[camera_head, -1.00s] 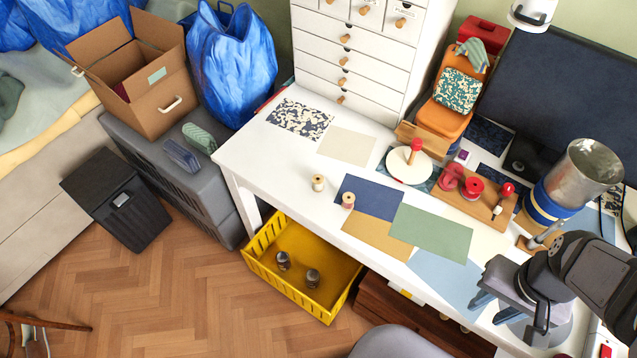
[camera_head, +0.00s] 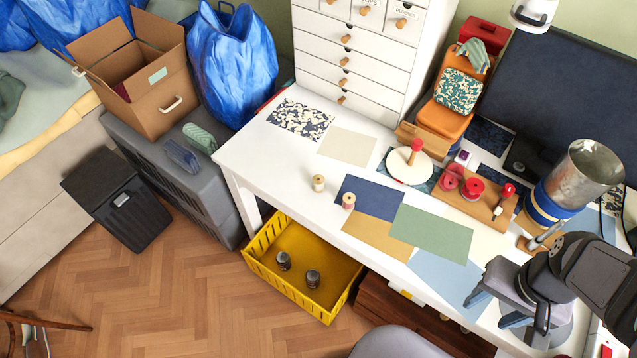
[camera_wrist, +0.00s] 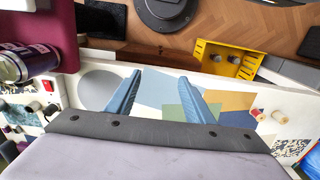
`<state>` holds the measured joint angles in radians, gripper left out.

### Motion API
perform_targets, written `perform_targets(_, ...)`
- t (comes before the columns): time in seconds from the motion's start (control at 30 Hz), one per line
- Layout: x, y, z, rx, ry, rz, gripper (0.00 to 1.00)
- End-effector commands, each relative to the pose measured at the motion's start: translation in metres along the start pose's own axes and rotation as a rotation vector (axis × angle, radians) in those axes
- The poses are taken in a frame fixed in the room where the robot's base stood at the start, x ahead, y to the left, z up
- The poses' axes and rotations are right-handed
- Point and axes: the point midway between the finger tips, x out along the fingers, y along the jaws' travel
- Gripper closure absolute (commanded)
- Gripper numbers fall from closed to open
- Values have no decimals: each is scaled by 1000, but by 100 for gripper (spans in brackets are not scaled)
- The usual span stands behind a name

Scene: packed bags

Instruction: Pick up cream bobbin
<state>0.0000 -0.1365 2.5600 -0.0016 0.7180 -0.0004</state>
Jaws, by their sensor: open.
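The cream bobbin (camera_head: 318,183) stands upright on the white desk, left of the navy sheet; it also shows at the right in the wrist view (camera_wrist: 281,116). A similar bobbin with pink thread (camera_head: 348,201) stands on the navy sheet's edge, close to its right, and shows in the wrist view too (camera_wrist: 258,114). My gripper (camera_head: 494,307) is at the desk's right front, far to the right of both bobbins. Its blue-grey fingers are spread apart with nothing between them in the wrist view (camera_wrist: 160,79).
Flat coloured sheets, including a green one (camera_head: 432,232), lie between my gripper and the bobbins. A wooden rack with red spools (camera_head: 473,187), a metal can (camera_head: 580,175) and a cream disc with a red knob (camera_head: 408,170) stand behind. A yellow crate (camera_head: 262,246) is below the desk's front edge.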

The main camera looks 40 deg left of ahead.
Motion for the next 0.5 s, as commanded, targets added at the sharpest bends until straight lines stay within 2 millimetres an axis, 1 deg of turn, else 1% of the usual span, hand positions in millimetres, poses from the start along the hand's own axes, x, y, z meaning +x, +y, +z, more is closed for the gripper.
perform_targets(0.17, 0, -1, -2, -3, 4, -2, 52)
perform_targets(0.27, 3, -10, -13, -26, 32, -15, 52)
perform_targets(0.37, 9, -31, -40, -79, 104, -45, 52)
perform_targets(0.47, 15, -70, -82, -158, 220, -92, 52)
perform_targets(0.5, 17, -91, -101, -191, 276, -115, 52)
